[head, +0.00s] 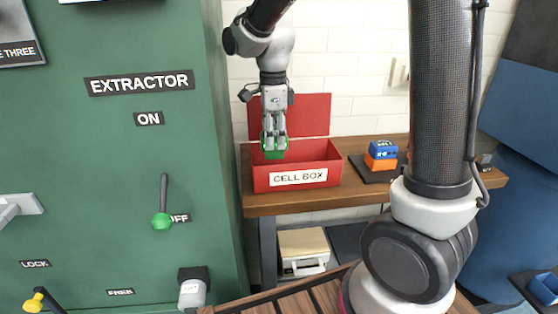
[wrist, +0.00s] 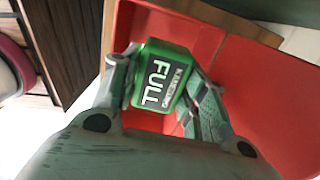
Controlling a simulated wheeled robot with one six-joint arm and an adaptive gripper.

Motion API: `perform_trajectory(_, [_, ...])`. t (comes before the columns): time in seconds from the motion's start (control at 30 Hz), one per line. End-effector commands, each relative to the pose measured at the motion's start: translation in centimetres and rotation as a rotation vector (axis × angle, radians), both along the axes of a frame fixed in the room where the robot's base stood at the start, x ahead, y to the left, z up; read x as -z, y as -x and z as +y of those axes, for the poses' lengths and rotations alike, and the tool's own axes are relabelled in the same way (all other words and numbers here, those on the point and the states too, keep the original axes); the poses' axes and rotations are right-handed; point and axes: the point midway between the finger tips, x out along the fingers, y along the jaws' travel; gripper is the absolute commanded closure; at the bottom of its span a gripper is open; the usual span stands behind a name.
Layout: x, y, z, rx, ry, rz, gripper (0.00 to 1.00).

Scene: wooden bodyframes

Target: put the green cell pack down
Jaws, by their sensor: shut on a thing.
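My gripper (head: 274,143) is shut on the green cell pack (head: 274,151). In the head view it holds the pack over the open red cell box (head: 272,182), at about the height of its rim. The wrist view shows the green pack (wrist: 160,82) with the word FULL on it, between the two fingers (wrist: 158,88). The red walls of the box (wrist: 240,60) surround it there. Whether the pack touches the box floor cannot be told.
The box stands on a wooden shelf (head: 370,195), with its red lid (head: 303,115) raised behind. To its right, a blue and orange block (head: 381,155) sits on a dark pad. The green extractor cabinet (head: 120,150) stands close on the left.

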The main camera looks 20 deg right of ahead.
Motion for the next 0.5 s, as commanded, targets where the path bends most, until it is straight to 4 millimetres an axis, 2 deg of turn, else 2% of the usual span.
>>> perform_trajectory(0.1, [1.9, 0.0, 0.0, 0.000, 0.001, 0.002, 0.86])
perform_trajectory(0.23, [3.2, 0.0, 0.0, 0.000, 0.001, 0.001, 0.86])
perform_trajectory(0.4, [5.8, 0.0, 0.0, 0.000, 0.001, 0.001, 0.86])
perform_trajectory(0.5, [6.4, 0.0, 0.0, 0.000, 0.000, -0.001, 0.86])
